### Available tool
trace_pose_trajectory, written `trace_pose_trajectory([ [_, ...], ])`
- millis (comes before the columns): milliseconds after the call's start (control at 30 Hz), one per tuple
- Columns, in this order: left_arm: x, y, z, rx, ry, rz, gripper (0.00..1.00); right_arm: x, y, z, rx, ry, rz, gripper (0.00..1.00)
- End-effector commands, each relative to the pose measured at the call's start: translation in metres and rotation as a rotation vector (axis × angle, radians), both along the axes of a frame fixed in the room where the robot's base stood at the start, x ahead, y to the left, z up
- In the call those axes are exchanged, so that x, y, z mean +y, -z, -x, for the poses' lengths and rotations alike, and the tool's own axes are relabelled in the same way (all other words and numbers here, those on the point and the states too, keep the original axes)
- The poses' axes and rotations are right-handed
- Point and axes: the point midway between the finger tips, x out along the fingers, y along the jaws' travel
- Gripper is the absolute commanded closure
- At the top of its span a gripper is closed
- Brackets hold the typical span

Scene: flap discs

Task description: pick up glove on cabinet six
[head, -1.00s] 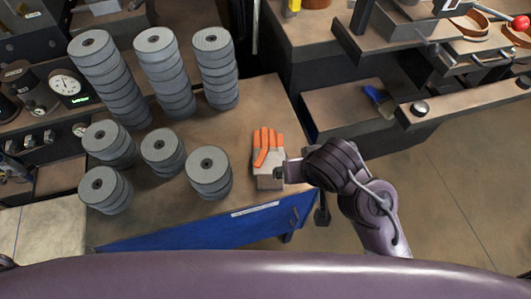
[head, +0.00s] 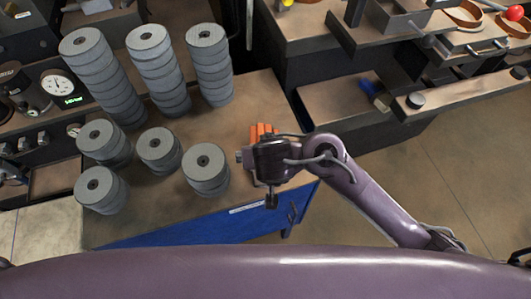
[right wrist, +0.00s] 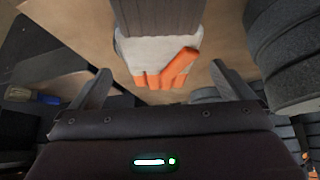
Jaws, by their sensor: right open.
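The glove (head: 262,131) has orange fingers, a pale palm and a grey cuff. It lies on the brown top of a blue-fronted cabinet (head: 175,229); the label is too small to read. In the head view my right gripper (head: 270,162) is over the glove and hides all but its orange fingertips. In the right wrist view the glove (right wrist: 160,55) shows between and beyond the two open fingers of my right gripper (right wrist: 159,68). The gripper is empty; the height gap to the glove is hard to tell. My left gripper is not in view.
Several stacks of grey flap discs (head: 205,168) stand left of the glove, the nearest close to my right gripper. A blue-handled brush (head: 375,92) lies on a lower shelf at right. Open drawers and trays (head: 400,20) fill the upper right. Floor is clear at right.

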Motion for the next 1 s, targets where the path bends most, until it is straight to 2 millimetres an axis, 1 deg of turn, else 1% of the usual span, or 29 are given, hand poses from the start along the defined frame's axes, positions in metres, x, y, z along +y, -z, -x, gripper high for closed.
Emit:
trace_pose_trajectory([
  [33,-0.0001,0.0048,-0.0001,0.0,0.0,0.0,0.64,0.0001,0.0079,-0.0047,-0.003,-0.001,0.002,0.0],
  [133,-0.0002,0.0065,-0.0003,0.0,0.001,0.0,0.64,0.0004,0.0147,-0.0091,-0.002,0.0,0.002,0.0],
  [400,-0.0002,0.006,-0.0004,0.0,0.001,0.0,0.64,0.0012,0.0159,-0.0098,0.0,0.0,-0.001,0.0],
  [767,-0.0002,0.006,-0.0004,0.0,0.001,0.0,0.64,0.0013,0.0156,-0.0098,0.0,0.0,-0.001,0.47],
  [1000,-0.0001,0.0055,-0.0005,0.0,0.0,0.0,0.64,0.0014,0.0146,-0.0097,-0.001,0.0,-0.001,0.47],
])
